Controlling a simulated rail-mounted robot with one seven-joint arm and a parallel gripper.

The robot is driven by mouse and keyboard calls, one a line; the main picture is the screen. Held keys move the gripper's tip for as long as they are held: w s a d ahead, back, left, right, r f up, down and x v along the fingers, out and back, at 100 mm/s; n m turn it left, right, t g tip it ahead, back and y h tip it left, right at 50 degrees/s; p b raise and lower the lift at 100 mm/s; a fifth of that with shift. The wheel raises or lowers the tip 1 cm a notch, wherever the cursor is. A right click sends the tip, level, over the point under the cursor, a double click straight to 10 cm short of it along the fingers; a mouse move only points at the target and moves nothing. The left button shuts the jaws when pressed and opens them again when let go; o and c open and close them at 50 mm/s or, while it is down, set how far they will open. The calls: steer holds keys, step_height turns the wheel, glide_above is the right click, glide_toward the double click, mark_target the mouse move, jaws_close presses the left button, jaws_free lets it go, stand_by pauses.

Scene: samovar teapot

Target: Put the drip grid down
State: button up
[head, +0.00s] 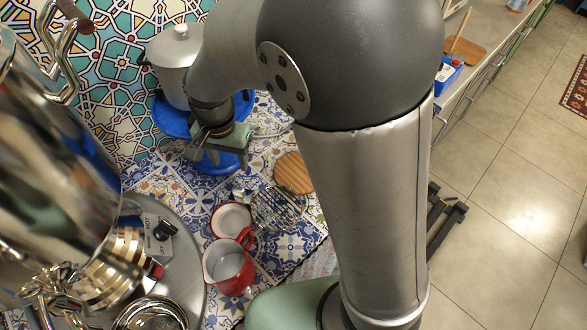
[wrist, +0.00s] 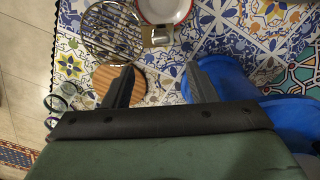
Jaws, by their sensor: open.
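The drip grid is a round wire grid (head: 279,208) lying on the patterned tile surface, apart from my gripper. It also shows in the wrist view (wrist: 112,30), at the upper left, with a small shiny metal tab (wrist: 158,37) at its edge. My gripper (wrist: 160,67) is open, with nothing between its fingers. In the head view my gripper (head: 217,160) is over the tiles by a blue stand, to the left of the grid and farther back. My arm hides part of the surface on the right.
A round wooden board (head: 293,173) lies beside the grid. A red-rimmed white plate (head: 231,220) and red mug (head: 228,266) stand in front. A lidded pot (head: 176,60) is behind my gripper. A large shiny samovar (head: 55,150) fills the left. Blue stand (wrist: 228,78) is close to my right finger.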

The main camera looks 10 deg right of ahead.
steer(key=s+d+r+n, duration=0.2)
steer(key=s+d, duration=0.5)
steer(key=d, duration=0.3)
steer(key=s+d+r+n, duration=0.3)
steer(key=s+d, duration=0.4)
steer(key=d, duration=0.3)
steer(key=shift+s+r+t, duration=0.15)
steer(key=shift+s+t, duration=0.05)
steer(key=shift+t, duration=0.1)
